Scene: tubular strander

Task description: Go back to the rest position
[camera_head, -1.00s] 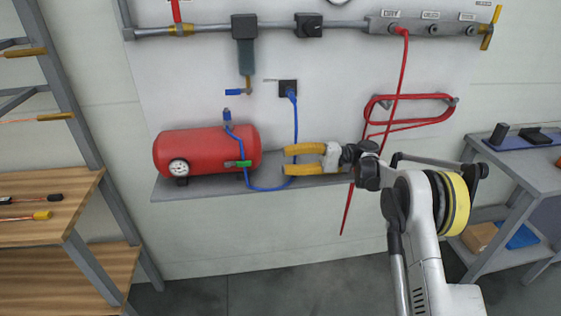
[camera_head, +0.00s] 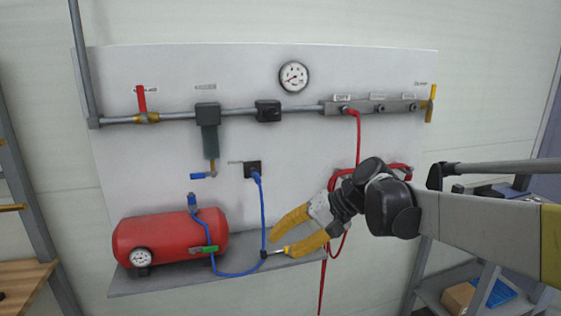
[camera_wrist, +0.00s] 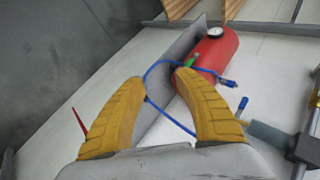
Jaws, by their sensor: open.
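My gripper (camera_head: 278,245) has two yellow fingers, spread apart with nothing clearly held between them. In the head view it is in front of the wall panel, just right of the red air tank and over the shelf's right part. A small dark piece on the blue hose (camera_head: 262,215) shows beside the lower fingertip; whether they touch cannot be told. In the wrist view the gripper (camera_wrist: 158,78) shows both fingers apart, with the blue hose seen beyond and between them. My arm reaches in from the right edge of the head view.
The red air tank (camera_head: 172,238) lies on a grey shelf (camera_head: 200,276). Above run a grey pipe (camera_head: 235,112), a round gauge (camera_head: 293,77) and a red hose (camera_head: 358,135). A wooden table (camera_head: 25,280) is at left and a grey workbench (camera_head: 440,290) at right.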

